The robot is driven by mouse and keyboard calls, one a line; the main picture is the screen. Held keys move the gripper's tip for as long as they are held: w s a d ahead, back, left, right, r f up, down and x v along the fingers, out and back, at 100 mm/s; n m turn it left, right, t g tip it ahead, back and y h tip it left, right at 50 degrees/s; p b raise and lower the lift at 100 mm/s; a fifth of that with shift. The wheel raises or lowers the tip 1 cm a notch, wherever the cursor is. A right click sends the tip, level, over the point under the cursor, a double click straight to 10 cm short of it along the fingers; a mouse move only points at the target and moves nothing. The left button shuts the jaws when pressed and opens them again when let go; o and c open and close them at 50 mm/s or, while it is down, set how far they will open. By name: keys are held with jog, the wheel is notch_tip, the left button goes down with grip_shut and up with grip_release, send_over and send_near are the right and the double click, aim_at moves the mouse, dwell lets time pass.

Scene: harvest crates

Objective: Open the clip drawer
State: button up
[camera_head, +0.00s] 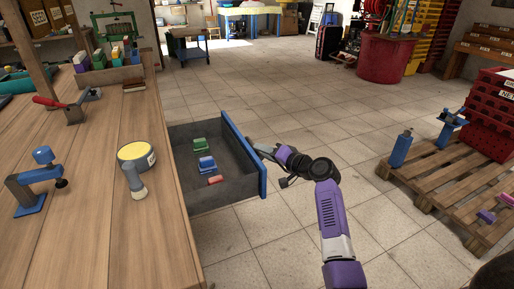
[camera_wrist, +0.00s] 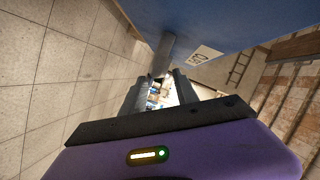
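The clip drawer (camera_head: 228,195) is pulled well out from the side of the wooden workbench. It has dark grey walls and a blue front (camera_head: 245,158). A green clip (camera_head: 200,144), a blue clip (camera_head: 206,164) and a small red piece (camera_head: 215,180) lie inside. My gripper (camera_head: 265,149) is at the outer side of the blue front. In the wrist view, its two dark fingers (camera_wrist: 161,80) lie on either side of the grey drawer handle (camera_wrist: 163,50) and appear closed on it. The contact itself is partly hidden.
The workbench (camera_head: 110,190) at left holds a blue clamp (camera_head: 38,182), a yellow-topped tin (camera_head: 137,158) and a red-handled clamp (camera_head: 70,110). A wooden pallet (camera_head: 450,180) with tools and red crates stands at right. Tiled floor between them is clear.

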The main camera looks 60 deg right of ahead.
jog(key=v, duration=0.2)
jog(key=shift+s+a, duration=0.1)
jog(key=shift+s, duration=0.2)
dwell(0.4)
